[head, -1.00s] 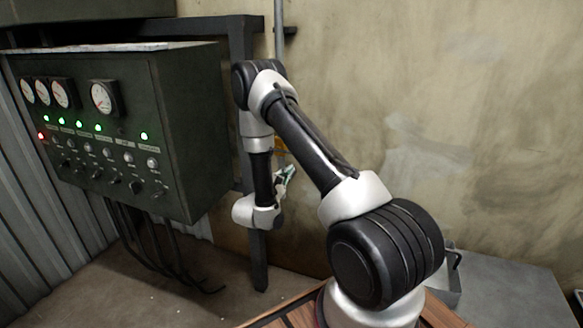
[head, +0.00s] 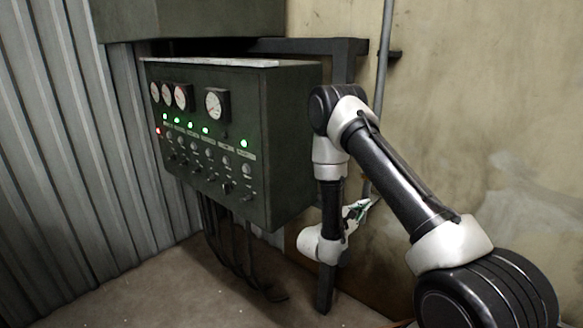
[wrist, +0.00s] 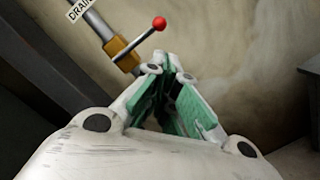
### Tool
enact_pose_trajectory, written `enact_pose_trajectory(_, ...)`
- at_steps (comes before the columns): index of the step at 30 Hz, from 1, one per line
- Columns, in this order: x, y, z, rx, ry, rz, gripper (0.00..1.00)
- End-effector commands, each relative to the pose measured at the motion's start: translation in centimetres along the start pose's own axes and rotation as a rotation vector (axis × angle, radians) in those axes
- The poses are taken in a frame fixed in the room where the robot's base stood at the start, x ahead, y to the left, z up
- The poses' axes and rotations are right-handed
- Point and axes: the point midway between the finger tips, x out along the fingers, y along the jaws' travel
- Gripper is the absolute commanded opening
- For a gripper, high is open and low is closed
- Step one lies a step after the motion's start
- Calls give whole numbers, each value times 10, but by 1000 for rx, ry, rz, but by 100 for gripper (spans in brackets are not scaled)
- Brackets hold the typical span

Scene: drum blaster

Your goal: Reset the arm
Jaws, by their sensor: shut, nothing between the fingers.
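My arm is folded in the right half of the head view, with the forearm hanging down beside the control panel (head: 238,150). My gripper (head: 366,205) is partly hidden there behind my own wrist. In the wrist view my gripper (wrist: 172,72) shows white links and green finger pads. Its fingertips are together and nothing is between them. The gripper is apart from the panel and in front of the stained wall (wrist: 240,45).
A brass-coloured valve (wrist: 122,54) with a red-knobbed lever (wrist: 158,24) sits on a pipe, near the fingertips in the wrist view. A "DRAIN" label (wrist: 80,9) is above it. The panel has gauges and lit lamps. Cables (head: 235,250) hang below it; floor (head: 180,295) in front is clear.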

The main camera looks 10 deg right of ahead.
Motion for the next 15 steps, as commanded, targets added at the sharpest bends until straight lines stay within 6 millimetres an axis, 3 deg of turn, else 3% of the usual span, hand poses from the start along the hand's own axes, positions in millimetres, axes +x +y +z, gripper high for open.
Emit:
enact_pose_trajectory(4, 2, -12, 2, -120, -5, -49, 0)
enact_pose_trajectory(8, 4, -55, 34, -314, -90, -225, 0)
enact_pose_trajectory(11, 3, -77, 72, -420, -167, -391, 0)
enact_pose_trajectory(15, -5, -80, 132, -455, -263, -640, 0)
